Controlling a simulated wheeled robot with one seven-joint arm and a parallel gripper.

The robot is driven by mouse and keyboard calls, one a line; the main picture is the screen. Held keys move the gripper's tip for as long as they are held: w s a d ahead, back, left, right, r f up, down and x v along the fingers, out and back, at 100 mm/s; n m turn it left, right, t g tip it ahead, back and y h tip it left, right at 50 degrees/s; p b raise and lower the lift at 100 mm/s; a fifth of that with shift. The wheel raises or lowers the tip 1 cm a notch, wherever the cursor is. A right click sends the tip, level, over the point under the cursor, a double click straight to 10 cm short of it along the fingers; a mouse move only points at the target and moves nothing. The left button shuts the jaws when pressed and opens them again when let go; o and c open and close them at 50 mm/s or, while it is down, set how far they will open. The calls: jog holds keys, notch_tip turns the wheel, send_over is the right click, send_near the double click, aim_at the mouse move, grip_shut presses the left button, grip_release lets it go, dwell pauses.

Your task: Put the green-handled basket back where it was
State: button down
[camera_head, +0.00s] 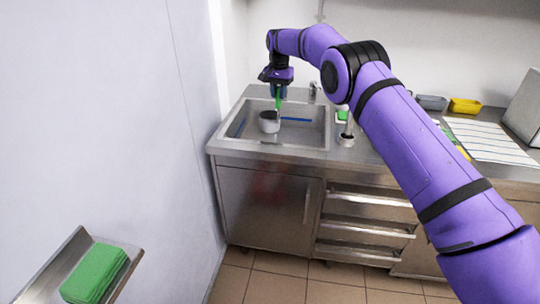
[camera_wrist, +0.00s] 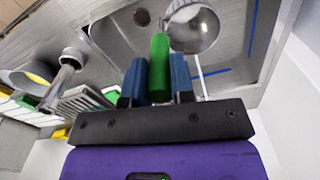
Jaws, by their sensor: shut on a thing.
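My gripper (camera_head: 278,88) is over the steel sink (camera_head: 324,142) and points down. In the wrist view its blue fingers (camera_wrist: 158,78) are shut on an upright-looking green handle (camera_wrist: 160,58). The handle (camera_head: 278,101) also shows in the head view, below the fingers. A round grey metal basket or cup (camera_head: 269,122) is at the lower end of the handle, inside the sink outline. It shows as a shiny round bowl (camera_wrist: 194,28) in the wrist view. I cannot tell whether it touches the sink floor.
A small metal vessel (camera_head: 346,139) stands on the counter right of the sink, near a green item (camera_head: 342,115). Grey (camera_head: 432,102) and yellow (camera_head: 466,105) trays and a striped mat (camera_head: 490,142) lie farther right. A wall is close on the left.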

aim_at(278, 106)
jog(key=shift+w+f, duration=0.2)
jog(key=shift+f, duration=0.05)
notch_tip(278, 106, down, 17)
jog(key=shift+f, duration=0.3)
dwell(0.3)
jog(key=c, duration=1)
grip_release()
jog(key=shift+o, duration=0.2)
notch_tip(278, 106, up, 12)
jog(key=shift+r, duration=0.1)
jog(key=shift+r, duration=0.1)
